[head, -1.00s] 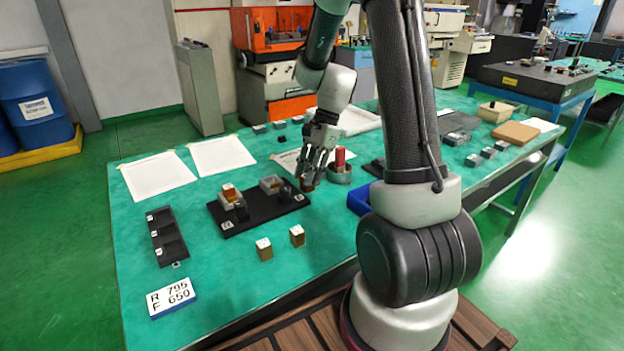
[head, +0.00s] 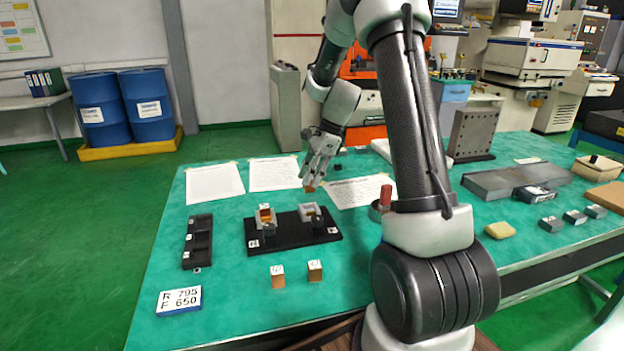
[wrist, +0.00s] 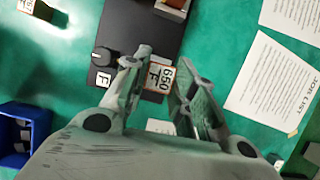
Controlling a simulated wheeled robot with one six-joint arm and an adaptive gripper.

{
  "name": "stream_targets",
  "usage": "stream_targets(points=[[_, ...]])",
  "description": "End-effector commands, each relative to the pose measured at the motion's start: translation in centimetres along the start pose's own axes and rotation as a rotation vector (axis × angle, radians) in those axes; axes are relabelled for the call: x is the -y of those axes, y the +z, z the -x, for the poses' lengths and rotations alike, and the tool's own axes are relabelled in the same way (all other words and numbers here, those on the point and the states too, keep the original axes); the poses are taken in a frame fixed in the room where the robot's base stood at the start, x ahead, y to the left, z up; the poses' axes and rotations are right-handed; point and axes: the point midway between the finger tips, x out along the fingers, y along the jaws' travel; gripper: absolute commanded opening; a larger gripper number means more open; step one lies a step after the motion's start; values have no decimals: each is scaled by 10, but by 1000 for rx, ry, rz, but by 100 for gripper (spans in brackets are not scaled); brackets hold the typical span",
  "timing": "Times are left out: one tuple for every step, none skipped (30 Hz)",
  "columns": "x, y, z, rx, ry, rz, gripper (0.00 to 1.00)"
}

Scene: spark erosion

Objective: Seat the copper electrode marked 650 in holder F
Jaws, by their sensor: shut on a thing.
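My gripper (head: 314,178) is shut on a small copper electrode (head: 309,189) and holds it above the far side of the black base plate. In the wrist view, the electrode's top label (wrist: 160,78) reads 650 F, between my two fingers (wrist: 158,82). The black base plate (head: 290,236) carries two grey holders. The right holder (head: 311,214) stands nearest below the electrode, with a clear gap. The plate's label by a black knob in the wrist view reads F (wrist: 103,78). The left holder (head: 265,219) has an orange-copper piece in it. The wrist view hides holder F's opening.
Two labelled copper blocks (head: 278,277) (head: 315,271) stand in front of the plate. A sign (head: 179,300) reads R 795, F 650. A black tray (head: 198,243) lies left. Paper sheets (head: 274,173) lie behind. A red cylinder (head: 386,194) stands right. A blue bin (wrist: 22,135) shows in the wrist view.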

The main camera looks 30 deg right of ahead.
Motion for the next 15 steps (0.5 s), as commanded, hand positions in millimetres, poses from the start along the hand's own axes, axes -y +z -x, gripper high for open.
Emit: stream_targets(points=[[0,0,0,0,0,-8,0],[0,0,0,0,0,-12,0],[0,0,0,0,0,-18,0],[0,0,0,0,0,-22,0],[0,0,0,0,1,-24,0],[0,0,-1,0,1,-27,0],[0,-1,-2,0,1,-28,0],[0,-1,-3,0,1,-29,0],[-1,-2,-4,1,2,-29,0],[-1,-2,-6,1,2,-30,0],[-1,-3,-8,1,2,-30,0],[-1,-4,-10,1,3,-30,0],[-1,-5,-12,1,3,-30,0],[-1,-6,-15,1,3,-30,0],[-1,-7,-18,1,3,-30,0]])
